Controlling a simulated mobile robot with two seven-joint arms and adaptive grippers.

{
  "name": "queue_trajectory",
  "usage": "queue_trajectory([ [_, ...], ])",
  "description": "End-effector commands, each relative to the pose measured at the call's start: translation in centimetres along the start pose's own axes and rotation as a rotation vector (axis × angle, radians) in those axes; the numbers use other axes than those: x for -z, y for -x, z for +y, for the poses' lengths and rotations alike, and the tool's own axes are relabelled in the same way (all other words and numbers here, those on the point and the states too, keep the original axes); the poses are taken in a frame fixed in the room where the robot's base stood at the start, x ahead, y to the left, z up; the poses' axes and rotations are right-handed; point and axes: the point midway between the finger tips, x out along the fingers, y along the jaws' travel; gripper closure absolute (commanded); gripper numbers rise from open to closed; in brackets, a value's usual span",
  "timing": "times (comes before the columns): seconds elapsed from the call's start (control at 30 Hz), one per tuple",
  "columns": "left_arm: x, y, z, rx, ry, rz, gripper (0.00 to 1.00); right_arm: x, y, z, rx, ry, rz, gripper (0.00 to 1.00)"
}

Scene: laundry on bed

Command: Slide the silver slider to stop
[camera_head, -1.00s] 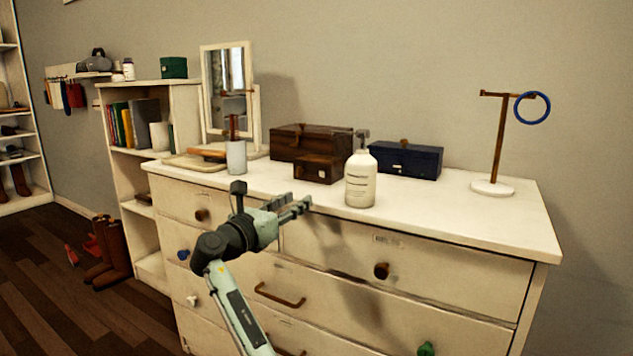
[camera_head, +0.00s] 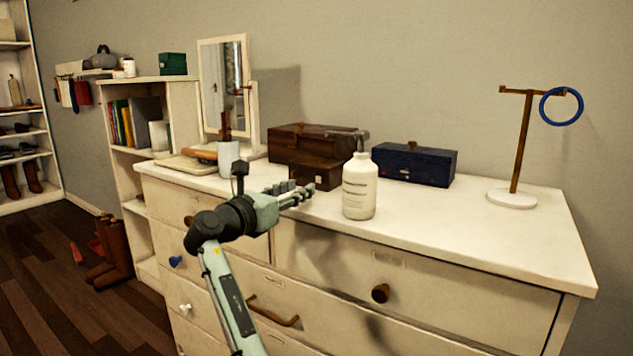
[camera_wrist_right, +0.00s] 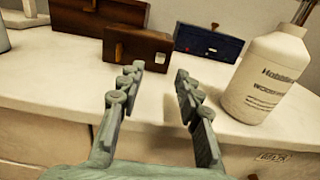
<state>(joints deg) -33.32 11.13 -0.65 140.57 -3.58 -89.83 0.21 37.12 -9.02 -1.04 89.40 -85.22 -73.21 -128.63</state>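No silver slider can be made out for certain. The small brown box (camera_head: 315,174) has a small pale square on its front in the right wrist view (camera_wrist_right: 138,46). The dark blue box (camera_head: 414,164) shows a small silvery piece (camera_wrist_right: 212,50) on its front in the right wrist view; I cannot tell if it slides. My right gripper (camera_head: 299,190) is in front of the small brown box, left of the white bottle. In the right wrist view its fingers (camera_wrist_right: 158,72) are apart with nothing between them. My left gripper is not in view.
A larger brown box (camera_head: 300,138) is behind the small one. A grey cup (camera_head: 229,160) and mirror (camera_head: 227,90) stand left. The dresser top (camera_head: 450,210) is clear toward the ring stand (camera_head: 512,198).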

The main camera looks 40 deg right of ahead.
Motion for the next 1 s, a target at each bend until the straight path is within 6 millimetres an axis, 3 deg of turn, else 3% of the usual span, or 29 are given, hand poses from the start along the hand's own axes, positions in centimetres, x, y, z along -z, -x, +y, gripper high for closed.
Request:
queue_trajectory([
  [0.2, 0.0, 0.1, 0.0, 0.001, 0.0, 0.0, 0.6, 0.0, -3.7, -0.1, 0.004, 0.001, 0.0, 0.66],
  [0.4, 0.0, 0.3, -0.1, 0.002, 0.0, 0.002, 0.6, 0.0, -6.1, -0.1, 0.002, 0.0, 0.001, 0.66],
  [0.77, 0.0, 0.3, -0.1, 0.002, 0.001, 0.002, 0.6, 0.0, -6.8, -0.1, 0.001, 0.0, 0.0, 0.66],
  [1.0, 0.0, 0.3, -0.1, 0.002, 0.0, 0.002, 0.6, 0.0, -6.8, -0.1, 0.001, 0.0, 0.001, 0.94],
])
